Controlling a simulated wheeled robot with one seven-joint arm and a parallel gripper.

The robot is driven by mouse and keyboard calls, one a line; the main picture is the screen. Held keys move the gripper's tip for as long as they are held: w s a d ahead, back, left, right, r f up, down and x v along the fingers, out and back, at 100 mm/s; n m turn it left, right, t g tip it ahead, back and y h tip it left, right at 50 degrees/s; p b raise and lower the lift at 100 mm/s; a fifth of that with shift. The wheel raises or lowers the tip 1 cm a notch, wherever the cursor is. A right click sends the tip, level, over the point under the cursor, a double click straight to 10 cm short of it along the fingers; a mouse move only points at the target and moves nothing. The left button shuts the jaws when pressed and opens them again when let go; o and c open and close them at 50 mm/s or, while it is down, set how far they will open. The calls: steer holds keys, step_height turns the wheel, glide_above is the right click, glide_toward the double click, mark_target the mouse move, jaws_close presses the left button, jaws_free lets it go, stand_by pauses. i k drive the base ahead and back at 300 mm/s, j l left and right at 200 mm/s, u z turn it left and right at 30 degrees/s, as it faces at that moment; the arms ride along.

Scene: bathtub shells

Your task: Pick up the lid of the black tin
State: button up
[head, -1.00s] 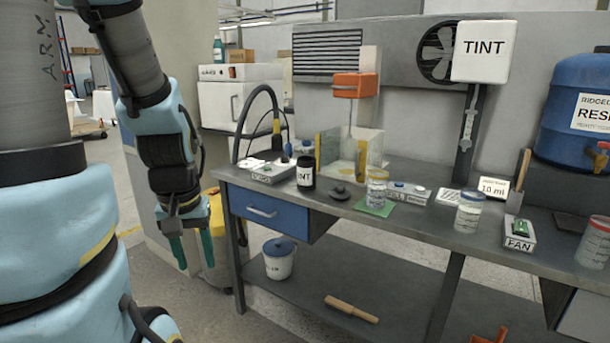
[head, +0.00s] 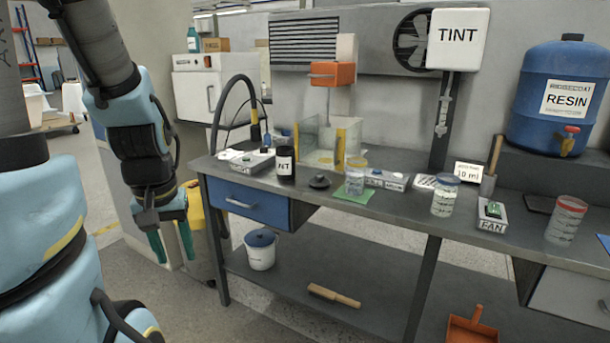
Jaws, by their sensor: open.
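The black tin (head: 286,167), with a white label ending in "NT", stands upright on the grey workbench behind the drawer. A dark round lid with a small knob (head: 320,182) lies flat on the bench just right of the tin, apart from it. My gripper (head: 174,253) hangs pointing down at the left, off the bench's left end and below its top. Its two green fingers are apart, with nothing seen between them. The lid and tin are well to its right.
A clear cup (head: 355,178) stands on a green mat (head: 354,194) close right of the lid. A switch box (head: 246,160) and a black hose (head: 219,110) are left of the tin. A glass-sided booth (head: 318,143) stands behind. The blue drawer (head: 250,202) is shut.

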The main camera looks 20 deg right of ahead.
mark_target(319, 181)
steer(key=i+l+z, duration=0.1)
steer(key=i, duration=0.5)
steer(key=i+l, duration=0.2)
steer(key=i, duration=0.4)
steer(key=z, duration=0.05)
